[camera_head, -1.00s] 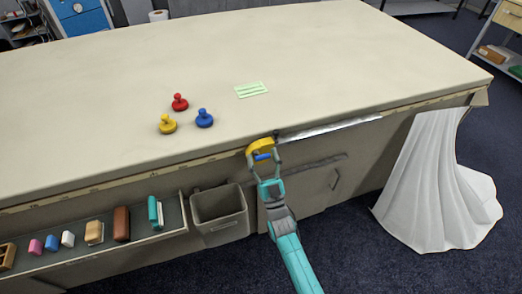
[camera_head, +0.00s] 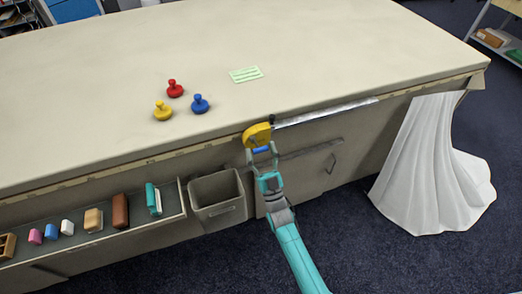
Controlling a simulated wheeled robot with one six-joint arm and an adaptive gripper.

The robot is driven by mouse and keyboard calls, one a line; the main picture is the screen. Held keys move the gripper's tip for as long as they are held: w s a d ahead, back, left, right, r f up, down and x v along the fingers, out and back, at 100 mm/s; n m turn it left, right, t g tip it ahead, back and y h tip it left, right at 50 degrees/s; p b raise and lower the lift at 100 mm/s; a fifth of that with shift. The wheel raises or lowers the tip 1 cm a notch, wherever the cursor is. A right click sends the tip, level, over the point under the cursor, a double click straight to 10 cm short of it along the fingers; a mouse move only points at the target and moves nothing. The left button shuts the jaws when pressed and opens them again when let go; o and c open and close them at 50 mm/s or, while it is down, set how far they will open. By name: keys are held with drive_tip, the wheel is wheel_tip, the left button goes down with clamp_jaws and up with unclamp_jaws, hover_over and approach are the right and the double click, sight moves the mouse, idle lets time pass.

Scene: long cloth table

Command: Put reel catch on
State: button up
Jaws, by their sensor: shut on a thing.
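A yellow piece (camera_head: 257,134) sits at the table's front edge, at the left end of a bright metal strip (camera_head: 325,113). A short blue bar (camera_head: 262,150) shows just below it and looks joined to it. I take the yellow piece and bar to be the reel catch, but no label shows. My teal and grey gripper (camera_head: 263,152) reaches up from below and is shut on the blue bar. A small dark part (camera_head: 271,119) stands just behind the yellow piece. The contact between the yellow piece and the edge is too small to tell. No separate reel is clear.
Red (camera_head: 174,89), yellow (camera_head: 162,111) and blue (camera_head: 200,104) knobbed weights and a green card (camera_head: 246,74) lie on the cloth table (camera_head: 330,50). A grey bin (camera_head: 218,201) and a shelf tray (camera_head: 100,234) hang in front. White cloth (camera_head: 432,175) drapes at right.

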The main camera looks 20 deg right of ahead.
drive_tip(key=shift+f, duration=0.25)
drive_tip(key=o, duration=1.7)
drive_tip(key=shift+r, duration=0.1)
drive_tip(key=v, duration=1.2)
